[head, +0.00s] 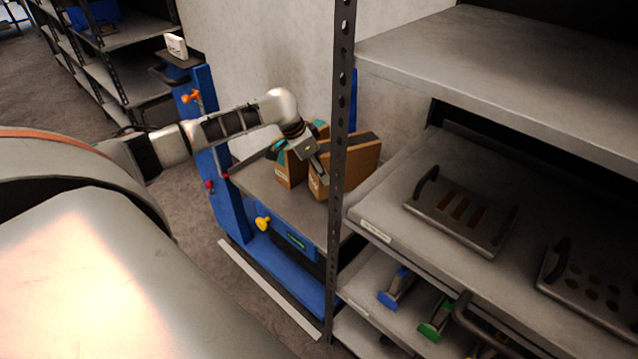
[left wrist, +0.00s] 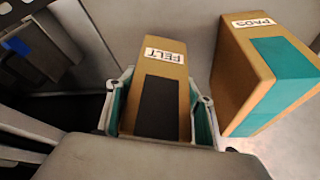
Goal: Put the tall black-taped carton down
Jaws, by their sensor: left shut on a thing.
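The black-taped carton (head: 360,162) is brown cardboard with a dark strip along its edge. In the left wrist view the black-taped carton (left wrist: 158,62) shows a FELT label and a black tape patch. My left gripper (head: 317,168) is shut on it, with a finger on each side. The carton is upright at the grey top of a blue-framed bench (head: 258,186); I cannot tell whether its base touches. A teal-taped carton (head: 290,172) stands close beside it, and its PADS label shows in the wrist view (left wrist: 250,65). My right gripper is out of view.
A perforated shelf post (head: 340,120) stands in front of the bench and hides part of the held carton. Shelves with handled metal plates (head: 462,215) and blue and green handled tools (head: 395,288) fill the right. A wall is behind the bench.

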